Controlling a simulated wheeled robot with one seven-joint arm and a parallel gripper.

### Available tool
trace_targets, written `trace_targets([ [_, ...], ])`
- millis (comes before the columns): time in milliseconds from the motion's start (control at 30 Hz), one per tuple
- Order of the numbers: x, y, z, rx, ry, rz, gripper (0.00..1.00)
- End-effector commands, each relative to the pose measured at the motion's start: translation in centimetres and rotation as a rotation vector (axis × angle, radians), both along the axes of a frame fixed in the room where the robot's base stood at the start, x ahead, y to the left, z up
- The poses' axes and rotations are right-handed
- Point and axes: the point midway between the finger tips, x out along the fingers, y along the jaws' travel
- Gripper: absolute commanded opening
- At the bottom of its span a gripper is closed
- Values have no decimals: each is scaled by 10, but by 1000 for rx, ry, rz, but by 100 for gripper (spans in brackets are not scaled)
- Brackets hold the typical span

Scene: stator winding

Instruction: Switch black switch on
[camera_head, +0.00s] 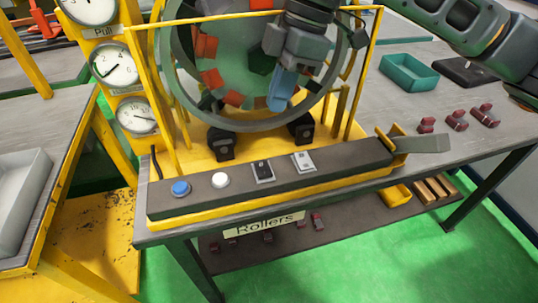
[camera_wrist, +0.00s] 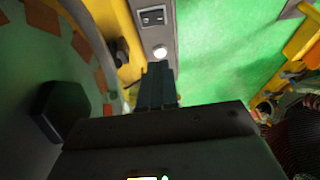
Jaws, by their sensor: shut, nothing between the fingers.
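The black switch (camera_head: 262,171) is a dark rocker in a pale frame on the sloped grey panel (camera_head: 335,165). It sits between a white round button (camera_head: 220,180) and a white switch (camera_head: 303,161). My gripper (camera_head: 278,106) points down in front of the large ring, above and behind the panel, apart from the switch. Its fingers are together and hold nothing. In the wrist view, the black switch (camera_wrist: 152,17) shows at the top, beyond the white button and the fingertips (camera_wrist: 158,66). I cannot tell the switch's on or off position.
A blue button (camera_head: 180,187) is at the panel's left end. Yellow frame bars (camera_head: 139,95) and the large ring (camera_head: 183,75) stand close around my gripper. A grey lever (camera_head: 425,144) sticks out at the panel's right end. A teal tray (camera_head: 408,72) lies at the back right.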

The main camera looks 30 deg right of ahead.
Motion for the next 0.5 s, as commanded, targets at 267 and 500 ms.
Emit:
trace_targets([
  [267, -3, -9, 0, -26, 18, 1, 0],
  [500, -3, -7, -2, -24, 16, 1, 0],
])
